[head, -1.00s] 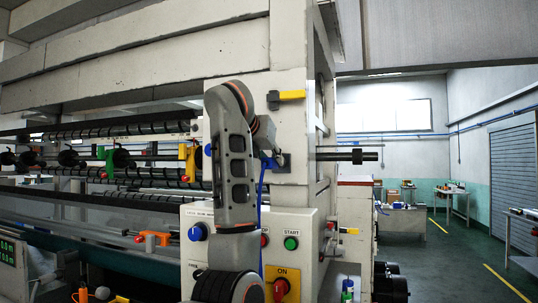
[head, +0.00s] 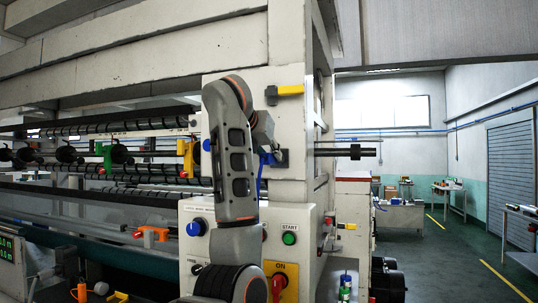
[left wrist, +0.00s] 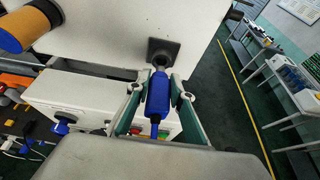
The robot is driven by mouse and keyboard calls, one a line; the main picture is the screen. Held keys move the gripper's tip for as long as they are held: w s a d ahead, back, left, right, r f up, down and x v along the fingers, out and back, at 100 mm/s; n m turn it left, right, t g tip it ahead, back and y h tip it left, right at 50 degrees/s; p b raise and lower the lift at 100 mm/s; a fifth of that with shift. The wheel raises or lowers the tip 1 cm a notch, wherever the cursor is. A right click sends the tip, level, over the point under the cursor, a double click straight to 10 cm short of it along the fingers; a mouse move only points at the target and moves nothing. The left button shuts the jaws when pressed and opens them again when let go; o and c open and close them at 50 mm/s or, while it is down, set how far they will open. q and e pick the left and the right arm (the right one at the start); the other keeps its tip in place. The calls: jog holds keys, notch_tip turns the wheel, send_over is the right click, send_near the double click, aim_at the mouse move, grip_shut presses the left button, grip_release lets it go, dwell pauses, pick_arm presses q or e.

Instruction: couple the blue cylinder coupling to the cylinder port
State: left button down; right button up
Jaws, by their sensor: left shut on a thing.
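The blue cylinder coupling (left wrist: 158,95) is between the two fingers of my left gripper (left wrist: 160,88), which is shut on it. In the head view the coupling (head: 265,159) shows small beside my left gripper (head: 270,152), partly hidden by my arm. The cylinder port (left wrist: 162,54) is a dark block with a short metal fitting on the pale machine post. The coupling's front end lines up with that fitting and is at or very near it; I cannot tell if they touch. My right gripper is not in view.
A control panel (head: 305,220) with a green START button and a red-yellow switch is below the port. A yellow-handled part (head: 290,90) juts from the post above. A dark shaft (head: 340,152) sticks out to the right.

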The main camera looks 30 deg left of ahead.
pick_arm(q)
jog(key=shift+w, duration=0.15)
jog(key=shift+w+a, duration=0.15)
jog(key=shift+w, duration=0.5)
jog(key=shift+w+a, duration=0.15)
jog(key=shift+w, duration=0.45)
jog(key=shift+w+a, duration=0.1)
jog(key=shift+w, duration=0.2)
dwell(0.5)
jog(key=c, duration=1.7)
grip_release()
jog(key=v, duration=1.2)
